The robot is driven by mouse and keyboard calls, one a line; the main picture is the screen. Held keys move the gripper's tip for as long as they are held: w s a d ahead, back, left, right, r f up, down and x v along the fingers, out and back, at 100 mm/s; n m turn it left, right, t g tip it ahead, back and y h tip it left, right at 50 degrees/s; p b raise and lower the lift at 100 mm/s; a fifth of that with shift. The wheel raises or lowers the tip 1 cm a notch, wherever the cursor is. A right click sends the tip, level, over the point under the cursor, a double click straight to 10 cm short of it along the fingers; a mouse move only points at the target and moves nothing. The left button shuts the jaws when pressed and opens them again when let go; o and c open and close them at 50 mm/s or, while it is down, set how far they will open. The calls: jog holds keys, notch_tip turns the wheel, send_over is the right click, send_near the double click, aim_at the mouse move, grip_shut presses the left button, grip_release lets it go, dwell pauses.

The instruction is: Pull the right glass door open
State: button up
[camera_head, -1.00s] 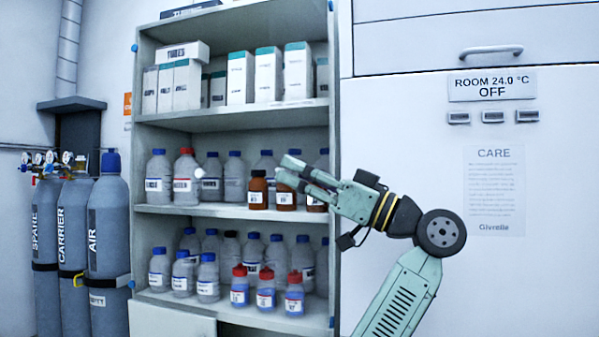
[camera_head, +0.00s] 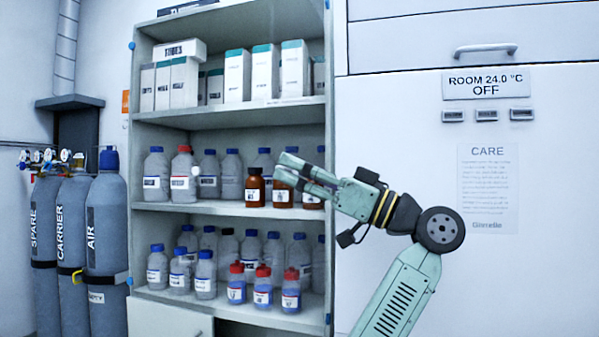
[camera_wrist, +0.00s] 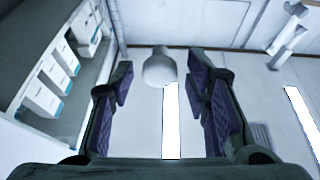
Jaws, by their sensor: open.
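The cabinet (camera_head: 229,208) has open-looking shelves of bottles and boxes. Its glass door is almost invisible, so I cannot tell its edges or how far it stands open. A small pale round knob (camera_head: 196,170) shows in front of the middle-shelf bottles. My gripper (camera_head: 285,168) is in front of the right part of the middle shelf, pointing left, open and empty. In the wrist view, a pale round knob (camera_wrist: 160,69) appears between the two open fingers (camera_wrist: 158,82), around their tips. I see no contact, and I cannot tell its exact depth.
Brown bottles (camera_head: 254,188) stand on the middle shelf near my gripper. Bottles with red caps (camera_head: 263,288) stand on the lower shelf. Gas cylinders (camera_head: 104,240) stand at the left. A white wall panel with a CARE notice (camera_head: 488,188) is at the right.

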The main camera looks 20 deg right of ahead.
jog(key=v, duration=1.2)
dwell(0.5)
